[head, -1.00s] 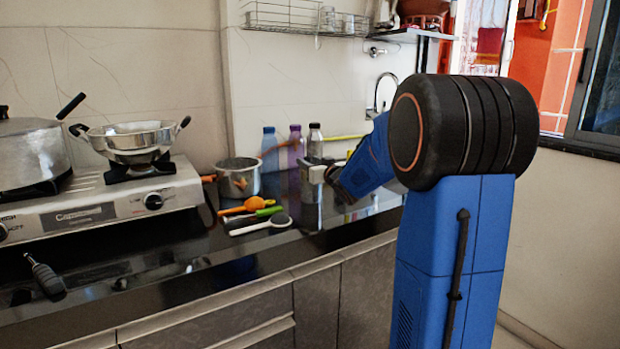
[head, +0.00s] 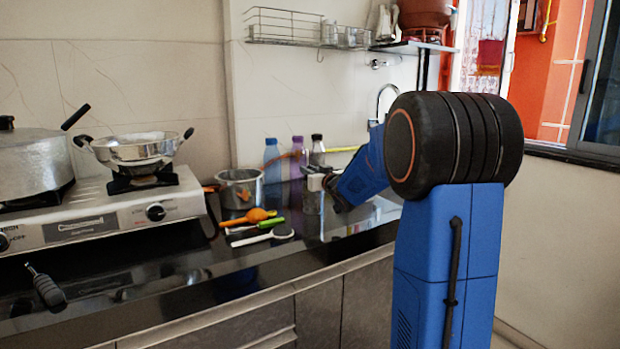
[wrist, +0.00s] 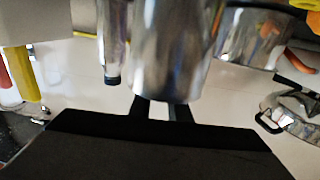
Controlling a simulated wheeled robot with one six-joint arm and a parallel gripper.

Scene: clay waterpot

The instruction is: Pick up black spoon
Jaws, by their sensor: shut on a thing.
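I cannot pick out the black spoon for sure. A dark utensil (head: 46,288) with a thick black handle lies at the left front of the counter in the head view. A long pale-handled utensil (head: 262,237) lies in a group at mid counter; its kind is unclear. My gripper (head: 318,184) is at the back right of the counter, to the right of that group, beside a steel vessel. In the wrist view my gripper's black fingers (wrist: 164,106) are close together at the end of a shiny steel cylinder (wrist: 175,50), and seem shut on it.
Orange (head: 250,216) and green (head: 271,223) utensils lie in the group. A steel pot (head: 240,190) and several bottles (head: 272,160) stand behind. The stove (head: 100,210) with pans is on the left. The dark counter (head: 180,270) in front is mostly clear.

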